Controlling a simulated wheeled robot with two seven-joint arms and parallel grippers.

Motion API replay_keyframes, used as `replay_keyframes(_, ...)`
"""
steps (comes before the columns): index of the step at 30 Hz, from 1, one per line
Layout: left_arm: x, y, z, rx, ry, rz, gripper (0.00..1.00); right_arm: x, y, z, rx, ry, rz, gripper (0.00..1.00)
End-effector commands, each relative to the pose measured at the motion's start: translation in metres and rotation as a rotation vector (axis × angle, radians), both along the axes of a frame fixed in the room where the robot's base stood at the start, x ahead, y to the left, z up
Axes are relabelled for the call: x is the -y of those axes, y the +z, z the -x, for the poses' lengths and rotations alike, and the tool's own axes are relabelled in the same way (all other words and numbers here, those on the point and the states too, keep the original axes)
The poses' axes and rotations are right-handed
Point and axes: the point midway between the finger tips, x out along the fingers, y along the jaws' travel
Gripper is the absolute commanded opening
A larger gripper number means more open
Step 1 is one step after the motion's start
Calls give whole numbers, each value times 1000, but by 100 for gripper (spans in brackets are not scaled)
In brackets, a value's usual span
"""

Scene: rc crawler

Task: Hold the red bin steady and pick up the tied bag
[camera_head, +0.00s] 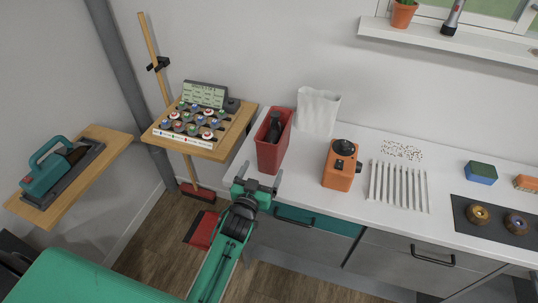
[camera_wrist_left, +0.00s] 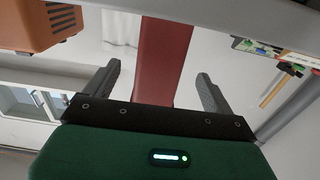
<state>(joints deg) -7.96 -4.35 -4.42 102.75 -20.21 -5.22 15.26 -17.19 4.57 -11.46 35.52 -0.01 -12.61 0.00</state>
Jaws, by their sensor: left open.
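The red bin (camera_head: 268,157) stands upright at the left end of the white counter. A dark bag (camera_head: 274,128) with a narrow top sits inside it; its lower part is hidden by the bin walls. My left gripper (camera_head: 258,184) is open and empty, just in front of the bin at the counter's front edge. In the left wrist view the red bin (camera_wrist_left: 164,55) lies between and beyond the spread fingers of my left gripper (camera_wrist_left: 159,72); I cannot tell whether they touch it. My right gripper is not in view.
A white paper bag (camera_head: 318,112) stands behind the bin. An orange device (camera_head: 341,166) stands to its right, beside white sticks (camera_head: 398,186). A wooden shelf (camera_head: 228,143) with small jars is to the left. A broom and red dustpan (camera_head: 201,231) are on the floor.

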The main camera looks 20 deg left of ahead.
Motion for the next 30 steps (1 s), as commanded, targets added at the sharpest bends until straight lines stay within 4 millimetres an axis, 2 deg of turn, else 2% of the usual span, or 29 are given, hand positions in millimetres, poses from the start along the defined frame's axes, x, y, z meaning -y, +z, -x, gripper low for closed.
replay_keyframes(6,1,2,-40,1,1,-1,87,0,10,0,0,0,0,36)
replay_keyframes(12,2,1,-66,0,0,0,87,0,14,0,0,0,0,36)
replay_keyframes(18,2,0,-78,-1,0,-1,87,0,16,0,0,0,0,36)
replay_keyframes(27,3,-1,-79,-1,0,-1,87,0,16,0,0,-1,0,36)
replay_keyframes(30,3,-1,-79,-1,0,-1,68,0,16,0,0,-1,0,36)
